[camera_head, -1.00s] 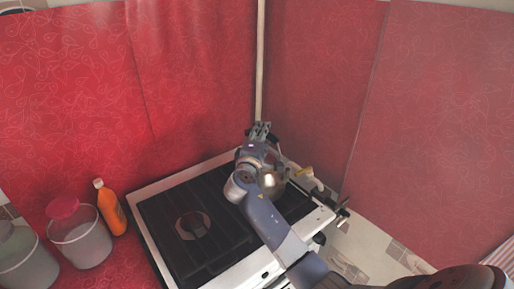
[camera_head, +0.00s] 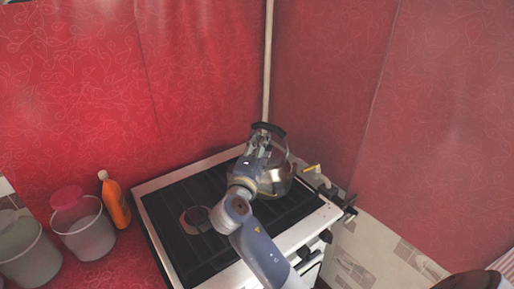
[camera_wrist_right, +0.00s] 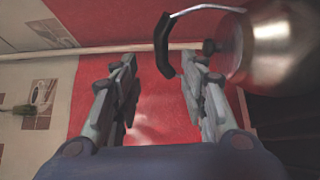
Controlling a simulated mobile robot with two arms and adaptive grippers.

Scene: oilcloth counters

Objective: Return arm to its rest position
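My right arm reaches in from the bottom of the head view over the stove (camera_head: 180,262). My right gripper (camera_head: 258,143) is beside the metal kettle (camera_head: 276,180), near its dark raised handle (camera_head: 283,134). In the right wrist view the gripper (camera_wrist_right: 160,75) has its two fingers wide apart with nothing between them. The kettle (camera_wrist_right: 283,50) is at the upper right there, and its black handle (camera_wrist_right: 162,45) shows beyond the fingertips. The kettle stands on the right back part of the stove, partly hidden by my arm. My left gripper is not in view.
An orange bottle (camera_head: 116,205) and a clear container with a pink lid (camera_head: 88,238) stand left of the stove. Another clear container (camera_head: 28,262) is at the far left. Red-covered walls (camera_head: 200,70) meet behind the stove. The stove's left front is free except for my arm.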

